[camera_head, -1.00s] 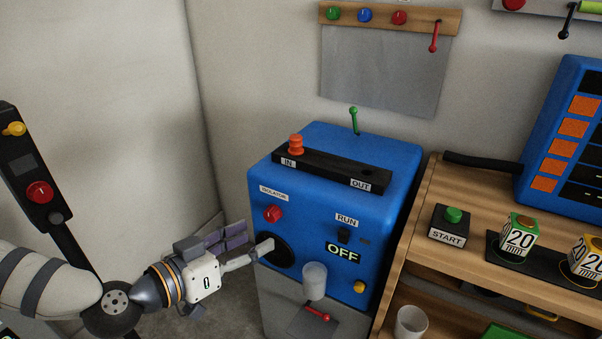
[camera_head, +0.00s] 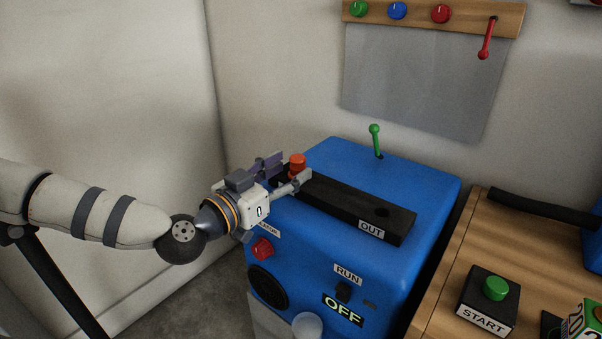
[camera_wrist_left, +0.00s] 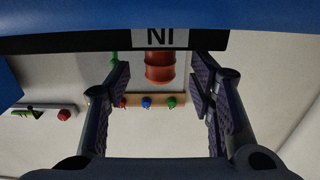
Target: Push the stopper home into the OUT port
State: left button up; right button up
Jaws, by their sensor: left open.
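The orange-red stopper (camera_head: 297,165) stands upright at the left end of the black port strip (camera_head: 345,204) on top of the blue machine (camera_head: 420,180). In the left wrist view the stopper (camera_wrist_left: 160,67) shows by the IN label (camera_wrist_left: 161,37), between my fingers. The OUT port (camera_head: 382,212) is a dark hole near the strip's right end, above the OUT label (camera_head: 371,230), and looks empty. My left gripper (camera_head: 289,172) is open, its fingers on either side of the stopper. I cannot tell whether they touch it. My right gripper is not in view.
A green lever (camera_head: 376,141) rises from the machine's top behind the strip. The front has a red knob (camera_head: 262,248), a RUN switch (camera_head: 343,291) and an OFF display. A wooden bench with a green START button (camera_head: 495,288) stands at the right.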

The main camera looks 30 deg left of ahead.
pick_arm(q)
jog(key=shift+w+d+f, duration=0.1)
jog(key=shift+w+f, duration=0.15)
jog(key=shift+w, duration=0.55)
jog(key=shift+w+r, duration=0.2)
jog(key=shift+w, duration=0.1)
jog(key=c, duration=1.1)
